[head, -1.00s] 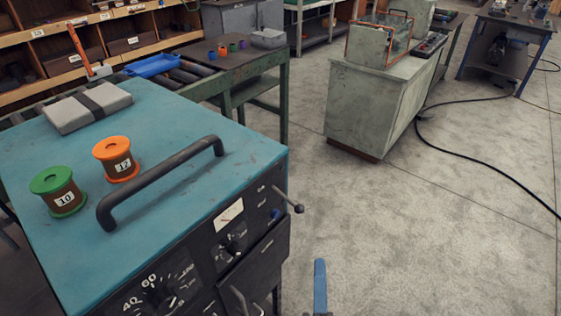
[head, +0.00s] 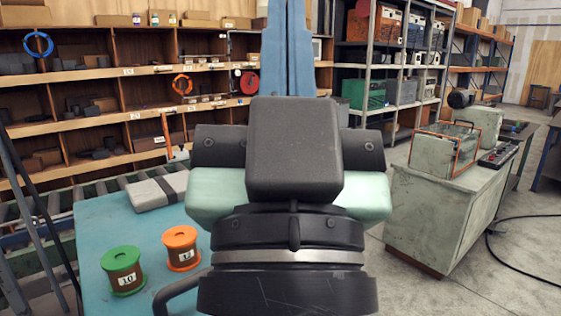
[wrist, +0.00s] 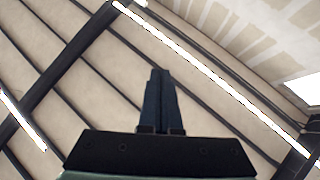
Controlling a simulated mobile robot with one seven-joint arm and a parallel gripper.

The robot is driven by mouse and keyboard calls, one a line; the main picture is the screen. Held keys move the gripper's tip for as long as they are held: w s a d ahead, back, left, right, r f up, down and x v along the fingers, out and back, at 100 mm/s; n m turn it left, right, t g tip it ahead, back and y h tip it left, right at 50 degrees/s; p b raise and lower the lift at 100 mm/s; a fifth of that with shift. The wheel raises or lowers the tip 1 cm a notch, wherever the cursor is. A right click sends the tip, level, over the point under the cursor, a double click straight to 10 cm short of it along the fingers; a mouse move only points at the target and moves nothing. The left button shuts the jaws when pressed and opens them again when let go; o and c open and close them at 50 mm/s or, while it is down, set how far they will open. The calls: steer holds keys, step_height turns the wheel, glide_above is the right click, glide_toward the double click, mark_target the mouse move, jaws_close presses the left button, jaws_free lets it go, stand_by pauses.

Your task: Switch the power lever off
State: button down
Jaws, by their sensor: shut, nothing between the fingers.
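My gripper (head: 288,20) fills the middle of the head view, pointing up, with its two blue fingers together and nothing between them. In the wrist view, the closed fingers (wrist: 160,76) stand against the ceiling, touching nothing. The teal-topped machine (head: 92,222) is at the lower left of the head view, below and behind my gripper and wrist. Its front panel is out of view or hidden by my arm. No power lever shows in either current view, so its position cannot be told.
A green spool (head: 123,269), an orange spool (head: 180,248) and a grey case (head: 157,192) sit on the machine top. Its dark handle (head: 178,294) is partly hidden. A pale cabinet (head: 440,215) stands right, with open floor (head: 490,287) and a black cable nearby. Shelves line the back.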

steer(key=w+d+f+m+g+h+p, duration=0.1)
steer(key=w+d+f+m+g, duration=0.15)
steer(key=f, duration=0.55)
steer(key=w+d+f+m+g+h+p, duration=0.1)
steer(key=w+d+f+m+g+h, duration=0.2)
steer(key=f, duration=0.4)
steer(key=w+d+f+m+g+p, duration=0.1)
steer(key=w+d+f+m+p, duration=0.2)
steer(key=f, duration=0.5)
steer(key=s+d+f+m+g, duration=0.1)
steer(key=s+f+m+g, duration=0.15)
steer(key=f, duration=0.45)
steer(key=s+d+f+m+g+h+p, duration=0.15)
steer(key=s+f+m, duration=0.25)
steer(key=f, duration=0.4)
steer(key=s+d+f+m+g, duration=0.2)
steer(key=s+f+m, duration=0.1)
steer(key=f, duration=0.4)
steer(key=w+d+f, duration=0.1)
steer(key=w+f, duration=0.2)
steer(key=w, duration=0.9)
steer(key=shift+w, duration=0.3)
steer(key=shift+f+t, duration=0.1)
steer(key=shift+t, duration=0.15)
